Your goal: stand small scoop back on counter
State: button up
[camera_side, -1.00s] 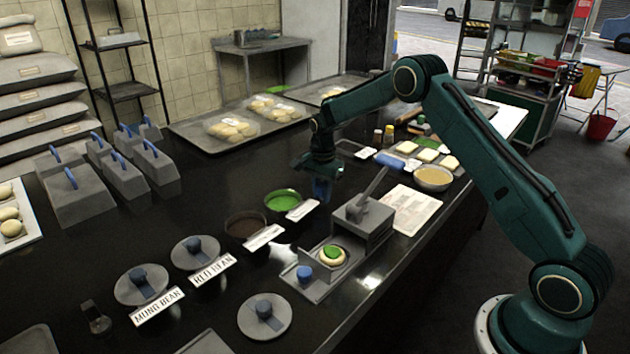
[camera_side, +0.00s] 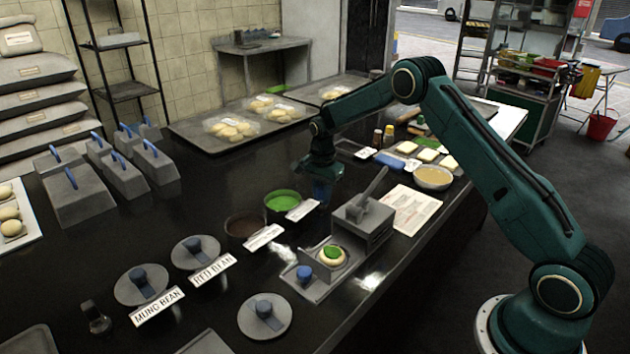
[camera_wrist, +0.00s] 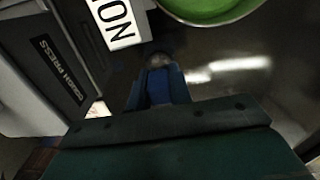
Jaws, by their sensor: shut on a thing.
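My gripper (camera_side: 322,196) is low over the dark counter (camera_side: 215,205), behind the green bowl and left of the press. In the wrist view, my gripper (camera_wrist: 158,72) shows blue parts closed around a small grey-brown piece, likely the small scoop (camera_wrist: 158,60). Most of the scoop is hidden by the gripper and I cannot make out its shape or tilt. I cannot tell whether it touches the counter.
The green-filled bowl (camera_side: 283,201) and a brown-filled bowl (camera_side: 245,225) stand close in front. The grey press (camera_side: 365,225) with its raised lever is to the right. A label card (camera_wrist: 115,20) lies near the gripper. Counter to the left of the gripper is clear.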

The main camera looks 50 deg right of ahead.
jog(key=o, duration=1)
jog(key=shift+r, duration=0.1)
notch_tip(320, 180, up, 14)
dwell(0.4)
